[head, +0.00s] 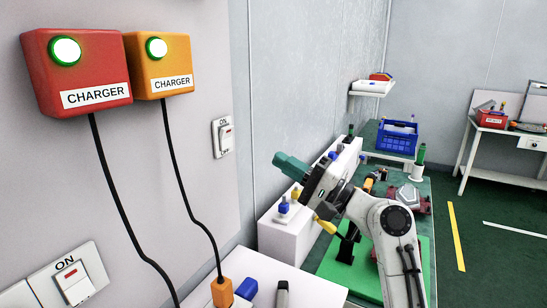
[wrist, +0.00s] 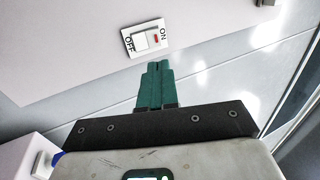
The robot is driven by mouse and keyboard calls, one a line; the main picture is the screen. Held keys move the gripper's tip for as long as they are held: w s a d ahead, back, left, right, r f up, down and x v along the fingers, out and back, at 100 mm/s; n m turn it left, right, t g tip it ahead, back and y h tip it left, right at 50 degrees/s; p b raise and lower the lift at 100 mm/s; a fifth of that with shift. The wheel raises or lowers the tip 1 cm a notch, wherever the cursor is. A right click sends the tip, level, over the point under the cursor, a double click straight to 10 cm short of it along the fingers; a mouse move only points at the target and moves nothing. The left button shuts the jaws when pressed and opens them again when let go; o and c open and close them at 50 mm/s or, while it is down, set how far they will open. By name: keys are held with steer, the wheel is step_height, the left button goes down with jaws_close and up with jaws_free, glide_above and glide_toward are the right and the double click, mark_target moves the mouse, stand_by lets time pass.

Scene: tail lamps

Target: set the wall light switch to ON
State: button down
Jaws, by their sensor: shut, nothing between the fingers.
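A white wall switch (head: 223,136) is on the pale wall right of the chargers, with ON at its top. In the wrist view the switch (wrist: 147,38) is marked OFF at its left end and ON at its right end, with a red mark on the ON side. I cannot tell for sure which side is pressed in. My gripper (head: 279,160) has green fingers, shut and empty, pointing left toward the wall. In the wrist view the fingertips (wrist: 158,64) appear just below the switch plate. The head view shows them apart from the switch.
A larger switch plate (head: 75,286) marked ON is at the lower left. Red (head: 78,78) and orange (head: 160,58) chargers hang on the wall with black cables. A white block (head: 290,232) and a green bench (head: 368,272) lie below my arm. A blue crate (head: 397,140) stands farther back.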

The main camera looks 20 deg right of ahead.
mark_target(228, 128)
steer(key=p+x, duration=0.2)
steer(key=x, duration=1)
steer(key=shift+p, duration=0.3)
steer(key=shift+f, duration=0.1)
